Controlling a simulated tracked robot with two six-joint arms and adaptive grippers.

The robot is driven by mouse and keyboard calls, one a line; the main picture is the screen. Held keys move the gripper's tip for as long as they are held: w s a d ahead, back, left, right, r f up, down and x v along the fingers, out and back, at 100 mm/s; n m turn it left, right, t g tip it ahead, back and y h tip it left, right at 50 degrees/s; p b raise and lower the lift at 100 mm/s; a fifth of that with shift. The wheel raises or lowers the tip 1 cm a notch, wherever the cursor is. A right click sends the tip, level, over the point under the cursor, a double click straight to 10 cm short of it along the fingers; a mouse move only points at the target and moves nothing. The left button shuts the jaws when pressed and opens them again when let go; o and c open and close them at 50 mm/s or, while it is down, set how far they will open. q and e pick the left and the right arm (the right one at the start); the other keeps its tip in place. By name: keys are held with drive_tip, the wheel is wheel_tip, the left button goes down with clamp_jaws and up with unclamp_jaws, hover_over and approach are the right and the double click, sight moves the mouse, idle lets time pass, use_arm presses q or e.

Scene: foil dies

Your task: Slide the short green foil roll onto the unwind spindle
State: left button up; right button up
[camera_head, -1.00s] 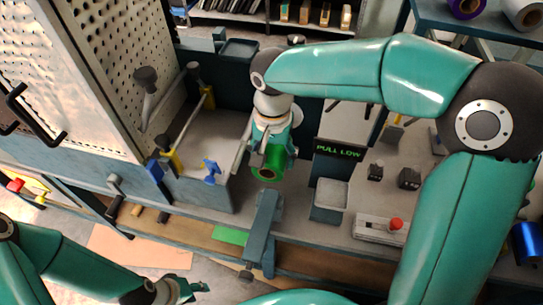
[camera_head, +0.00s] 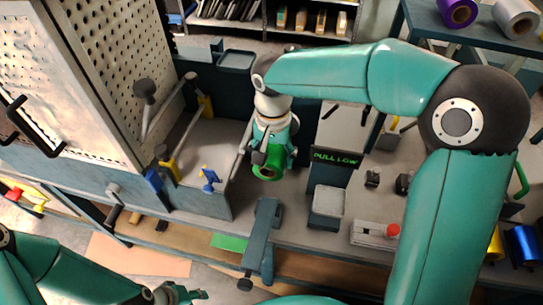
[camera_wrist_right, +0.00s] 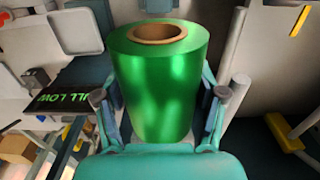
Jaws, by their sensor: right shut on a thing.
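The green foil roll (camera_head: 268,166) is in my right gripper (camera_head: 270,152), above the bench near its middle. In the right wrist view the roll (camera_wrist_right: 162,85) stands between the two fingers (camera_wrist_right: 160,112), with its brown core opening showing at the top. The fingers are shut on its sides. A pale rod (camera_head: 188,132) between yellow-marked supports lies to the left of the roll, apart from it; I cannot tell whether it is the unwind spindle. My left gripper (camera_head: 187,294) is low at the bottom edge, away from the roll; its fingers are too small to read.
A perforated cabinet (camera_head: 75,75) stands at the left. A "PULL LOW" sign (camera_head: 336,157) is close right of the roll, above a pale block (camera_head: 328,202). A blue clamp-like part (camera_head: 209,179) is left of it. Purple (camera_head: 459,12) and silver (camera_head: 516,16) rolls lie at the back right.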

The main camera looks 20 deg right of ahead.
drive_tip(key=shift+w+d+p, duration=0.45)
drive_tip(key=shift+w+d, duration=0.1)
drive_tip(key=shift+w, duration=0.25)
drive_tip(key=shift+w+d+p, duration=0.4)
drive_tip(key=shift+w+d, duration=0.15)
drive_tip(key=shift+w, duration=0.2)
drive_tip(key=o, duration=1.5)
wheel_tip(320, 180, up, 12)
drive_tip(key=shift+f, duration=0.1)
